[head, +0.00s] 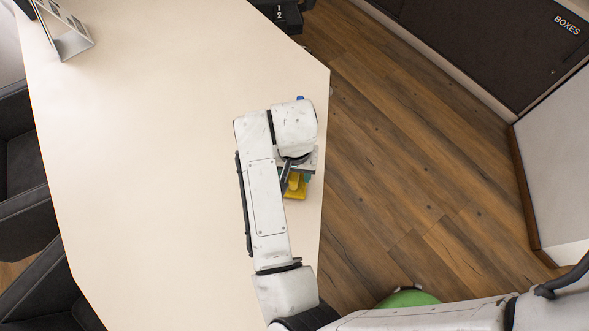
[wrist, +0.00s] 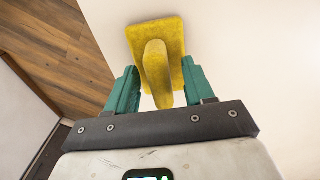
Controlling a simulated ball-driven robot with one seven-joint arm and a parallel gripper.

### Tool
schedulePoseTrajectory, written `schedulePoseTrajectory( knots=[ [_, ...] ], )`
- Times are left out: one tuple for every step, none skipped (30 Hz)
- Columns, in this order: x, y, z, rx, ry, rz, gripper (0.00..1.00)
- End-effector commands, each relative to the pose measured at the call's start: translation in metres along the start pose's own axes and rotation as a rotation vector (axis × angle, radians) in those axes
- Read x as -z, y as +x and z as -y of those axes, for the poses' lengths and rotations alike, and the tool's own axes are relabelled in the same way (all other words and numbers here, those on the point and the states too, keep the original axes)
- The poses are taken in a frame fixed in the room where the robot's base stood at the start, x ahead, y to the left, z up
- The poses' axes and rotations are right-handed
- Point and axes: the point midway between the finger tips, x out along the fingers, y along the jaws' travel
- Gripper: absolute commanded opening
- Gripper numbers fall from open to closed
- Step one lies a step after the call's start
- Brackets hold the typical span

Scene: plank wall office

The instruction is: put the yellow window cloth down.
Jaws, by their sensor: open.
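The yellow window cloth (head: 295,189) shows by the table's right edge in the head view, partly hidden under my arm. In the wrist view the cloth (wrist: 172,40) has a flat, squarish part and a raised ridge running toward my gripper. It appears to lie on the pale table (head: 150,150). My gripper (wrist: 159,68) is open, with its teal fingers on either side of the ridge. A gap shows on the left; the right finger is very close to the yellow, and I cannot tell if it touches. In the head view my gripper is mostly hidden by my arm.
A grey metal stand (head: 72,42) is at the far left. Dark chairs (head: 25,150) line the left side. The table's middle is clear; wooden floor (head: 420,170) lies to the right.

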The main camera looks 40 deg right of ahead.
Motion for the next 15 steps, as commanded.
schedulePoseTrajectory(
  knots=[
    [0.0, -0.001, 0.0, 0.0, 0.0, 0.0, 0.53],
    [0.0, -0.001, 0.0, 0.0, 0.0, 0.0, 0.53],
    [0.0, -0.004, 0.0, 0.0, 0.0, 0.0, 0.53],
    [0.0, -0.006, 0.0, 0.0, 0.0, -0.001, 0.53],
    [0.0, -0.007, 0.0, 0.001, 0.0, -0.001, 0.53],
    [0.001, -0.011, 0.0, 0.002, 0.001, -0.002, 0.53],
    [0.001, -0.015, 0.0, 0.002, 0.001, -0.002, 0.53],
    [0.001, -0.02, 0.0, 0.002, 0.001, -0.002, 0.53],
    [0.001, -0.027, 0.0, 0.002, 0.002, -0.003, 0.53],
    [0.001, -0.033, 0.0, 0.002, 0.004, -0.003, 0.53],
    [0.001, -0.039, 0.0, 0.003, 0.004, -0.003, 0.53],
    [0.001, -0.048, 0.001, 0.004, 0.003, -0.003, 0.53],
    [0.001, -0.055, 0.0, 0.003, 0.003, -0.003, 0.53],
    [0.001, -0.061, 0.0, 0.003, 0.003, -0.003, 0.53],
    [0.001, -0.07, 0.0, 0.004, 0.004, -0.002, 0.53]
  ],
)
